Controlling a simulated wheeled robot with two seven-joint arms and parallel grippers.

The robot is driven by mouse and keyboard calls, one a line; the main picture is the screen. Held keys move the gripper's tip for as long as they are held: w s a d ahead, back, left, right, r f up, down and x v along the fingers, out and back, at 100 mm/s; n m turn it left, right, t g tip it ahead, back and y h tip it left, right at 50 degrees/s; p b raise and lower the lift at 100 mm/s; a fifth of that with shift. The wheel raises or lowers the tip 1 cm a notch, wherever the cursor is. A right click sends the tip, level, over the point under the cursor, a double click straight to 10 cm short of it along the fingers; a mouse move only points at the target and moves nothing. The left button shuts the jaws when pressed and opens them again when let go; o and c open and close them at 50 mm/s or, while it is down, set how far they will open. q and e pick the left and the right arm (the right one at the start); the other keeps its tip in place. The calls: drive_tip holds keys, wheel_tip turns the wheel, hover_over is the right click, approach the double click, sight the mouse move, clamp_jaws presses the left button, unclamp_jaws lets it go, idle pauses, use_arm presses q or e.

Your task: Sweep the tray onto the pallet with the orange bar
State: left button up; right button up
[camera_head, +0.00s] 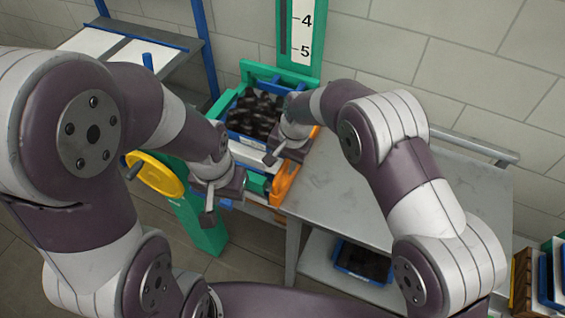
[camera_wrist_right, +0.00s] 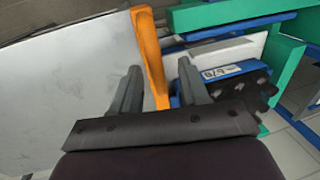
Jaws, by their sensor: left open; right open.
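The orange bar (camera_head: 285,184) lies along the tray's right side, beside the grey table. In the right wrist view the orange bar (camera_wrist_right: 149,50) stands between the fingers of my open right gripper (camera_wrist_right: 163,85), with visible space on both sides. My right gripper (camera_head: 271,158) is at the tray's near right corner. My left gripper (camera_head: 210,207) is open and empty, left of the tray's near end. I cannot make out the pallet.
The grey table (camera_head: 400,190) is bare to the right of the bar. A second blue tray (camera_head: 362,262) is on its lower shelf. A yellow wheel (camera_head: 155,175) stands left of the frame. A green post with a scale (camera_head: 303,35) rises behind.

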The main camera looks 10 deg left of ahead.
wheel_tip(320, 180, up, 11)
drive_tip(key=d+b, duration=0.1)
drive_tip(key=d, duration=0.1)
drive_tip(key=shift+s+b, duration=0.15)
drive_tip(key=shift+b, duration=0.25)
